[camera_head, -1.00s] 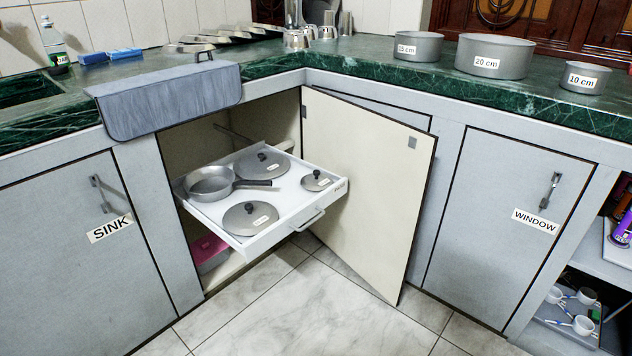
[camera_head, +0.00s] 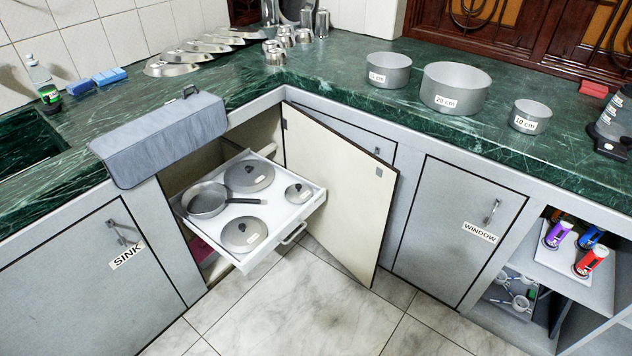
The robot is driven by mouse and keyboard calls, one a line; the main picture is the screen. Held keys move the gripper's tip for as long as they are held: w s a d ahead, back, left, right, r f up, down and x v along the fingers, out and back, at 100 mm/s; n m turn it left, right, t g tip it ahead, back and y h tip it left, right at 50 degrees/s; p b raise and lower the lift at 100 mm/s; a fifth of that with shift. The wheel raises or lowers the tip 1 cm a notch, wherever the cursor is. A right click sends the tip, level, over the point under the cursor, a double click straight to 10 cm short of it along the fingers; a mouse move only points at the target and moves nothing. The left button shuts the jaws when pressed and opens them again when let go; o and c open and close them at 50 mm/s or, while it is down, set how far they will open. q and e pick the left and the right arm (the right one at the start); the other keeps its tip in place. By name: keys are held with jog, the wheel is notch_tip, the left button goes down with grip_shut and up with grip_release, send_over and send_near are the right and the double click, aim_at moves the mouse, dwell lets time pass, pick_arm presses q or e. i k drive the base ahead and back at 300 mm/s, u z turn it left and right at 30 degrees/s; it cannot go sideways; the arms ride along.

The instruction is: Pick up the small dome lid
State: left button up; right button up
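The small dome lid (camera_head: 298,193) is a grey round lid with a dark knob and a white label. It lies at the right side of a pulled-out white drawer (camera_head: 277,232) in the corner cabinet. Two larger grey lids lie in the same drawer, one at the back (camera_head: 250,174) and one at the front (camera_head: 243,235). A frying pan (camera_head: 206,200) sits at the drawer's left, its dark handle pointing toward the small lid. Neither of my grippers is in view.
The open cabinet door (camera_head: 340,190) stands just right of the drawer. Pots labelled 15 cm (camera_head: 389,70), 20 cm (camera_head: 455,87) and 10 cm (camera_head: 529,117) stand on the green counter. The tiled floor ahead is clear.

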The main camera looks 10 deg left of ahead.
aim_at(299, 192)
jog(key=z, duration=0.5)
jog(key=i, duration=1.05)
jog(key=u, duration=0.35)
jog(key=i, duration=0.85)
jog(key=u, duration=0.65)
